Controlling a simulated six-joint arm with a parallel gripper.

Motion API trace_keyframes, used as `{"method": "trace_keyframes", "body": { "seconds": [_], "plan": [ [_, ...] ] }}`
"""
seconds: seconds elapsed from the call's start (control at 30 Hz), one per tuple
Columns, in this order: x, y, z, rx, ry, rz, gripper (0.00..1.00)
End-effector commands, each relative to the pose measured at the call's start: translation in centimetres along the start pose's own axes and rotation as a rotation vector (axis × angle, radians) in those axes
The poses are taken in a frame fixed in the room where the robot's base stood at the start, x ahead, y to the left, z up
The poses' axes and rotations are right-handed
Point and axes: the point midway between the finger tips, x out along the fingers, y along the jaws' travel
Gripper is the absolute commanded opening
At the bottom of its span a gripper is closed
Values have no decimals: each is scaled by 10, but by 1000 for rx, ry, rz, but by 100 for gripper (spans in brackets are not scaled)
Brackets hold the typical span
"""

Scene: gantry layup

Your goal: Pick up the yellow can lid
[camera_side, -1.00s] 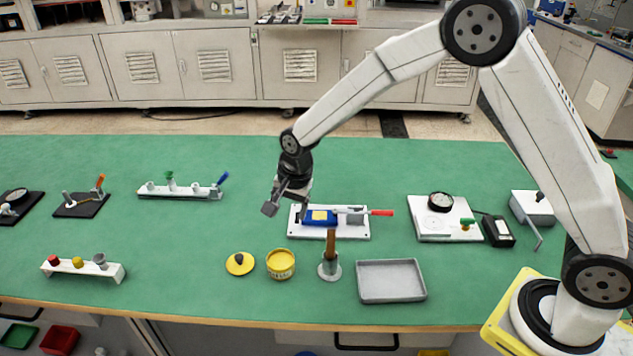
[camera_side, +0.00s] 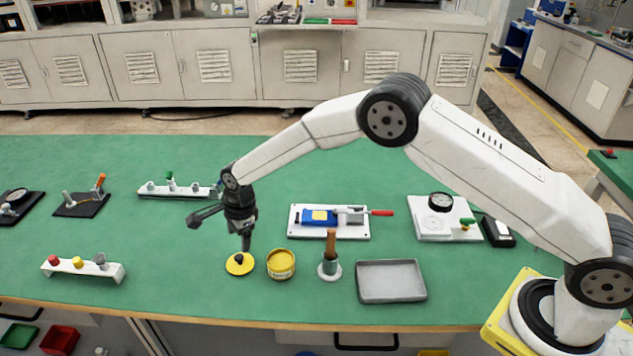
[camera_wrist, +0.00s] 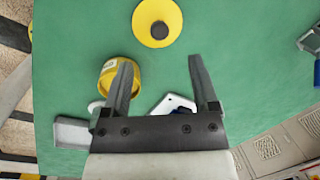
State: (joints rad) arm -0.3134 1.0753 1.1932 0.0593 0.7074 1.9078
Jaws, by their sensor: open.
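The yellow can lid (camera_side: 240,264) is a flat round disc with a dark knob on top. It lies on the green table, left of the open yellow can (camera_side: 281,264). My gripper (camera_side: 246,241) points down just above the lid and is open and empty. In the wrist view, the lid (camera_wrist: 157,22) is at the top, beyond the fingertips of my gripper (camera_wrist: 160,65), with its knob near the finger midline. The can (camera_wrist: 121,78) shows partly behind the left finger in the wrist view.
A grey holder with a brown handle (camera_side: 330,260) and a grey tray (camera_side: 391,281) stand right of the can. A white plate with a blue part (camera_side: 320,217) lies behind. A white rack (camera_side: 83,268) stands to the left.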

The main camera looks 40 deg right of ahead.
Motion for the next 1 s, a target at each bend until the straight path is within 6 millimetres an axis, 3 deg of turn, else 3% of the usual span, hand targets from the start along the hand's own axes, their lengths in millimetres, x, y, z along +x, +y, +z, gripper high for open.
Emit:
{"method": "trace_keyframes", "body": {
  "seconds": [0.3,0.67,1.0],
  "plan": [
    [21,0,0,-1,0,0,76],
    [29,0,0,-2,0,0,76],
    [62,1,-1,-2,0,0,76]
  ]
}}
